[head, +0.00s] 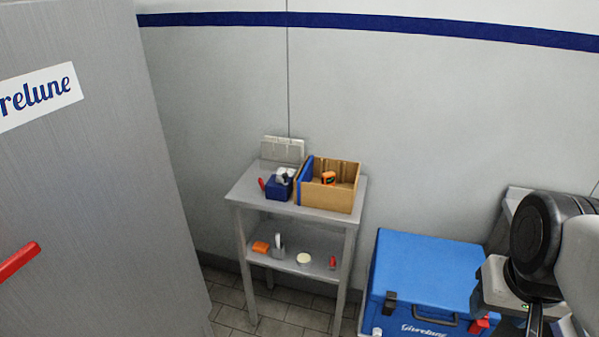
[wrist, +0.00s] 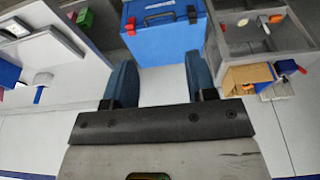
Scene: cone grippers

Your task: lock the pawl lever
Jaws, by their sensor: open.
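No part is clearly identifiable as the pawl lever. Two candidates show: a red bar handle (head: 18,262) slanting across the grey door panel at the left of the head view, and a small red latch (head: 480,325) on the front of the blue case (head: 425,270). The case has a black latch (head: 390,302) at its left and a dark carry handle. In the wrist view the red latch (wrist: 192,15) shows beyond my fingers. My gripper (wrist: 160,70) is open, with two blue fingers apart and nothing between them. In the head view its fingers are cut off at the lower right.
A grey two-tier stand (head: 245,190) holds a cardboard box (head: 335,195), a small blue bin (head: 278,188) and loose items. The door panel (head: 95,180) fills the left.

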